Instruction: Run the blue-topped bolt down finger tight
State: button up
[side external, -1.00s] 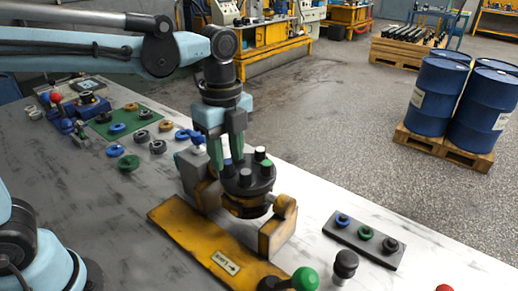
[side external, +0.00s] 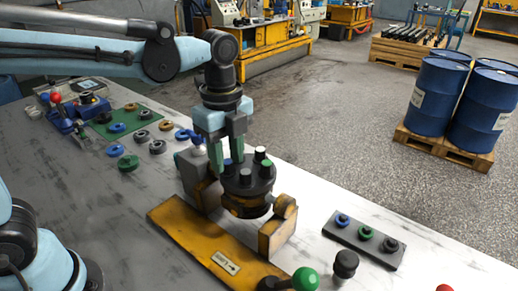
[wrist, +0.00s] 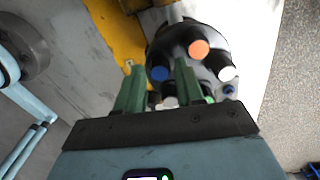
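The motor (side external: 262,187) stands upright in the yellow fixture (side external: 185,235), with several colour-topped bolts around its dark top. In the wrist view the blue-topped bolt (wrist: 160,73) shows between my two green fingers, near their tips. Slim gaps seem to show on both sides of its cap. My gripper (side external: 228,165) points down at the motor's near-left rim and appears open; it also shows in the wrist view (wrist: 159,66). How far the bolt is screwed in cannot be told.
Close by are the orange-topped (wrist: 199,48) and white-topped (wrist: 228,73) bolts, and a green-topped one (wrist: 208,99) partly behind a finger. A green-knobbed lever (side external: 305,280) and a dark tray of ringed parts (side external: 365,239) lie to the right. Loose rings lie left.

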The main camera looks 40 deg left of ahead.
jog(key=shift+f, duration=0.6)
jog(key=shift+r, duration=0.2)
dwell(0.4)
jog(key=shift+c, duration=0.4)
jog(key=c, duration=0.5)
jog(key=shift+m, duration=2.1)
jog(key=shift+m, duration=2)
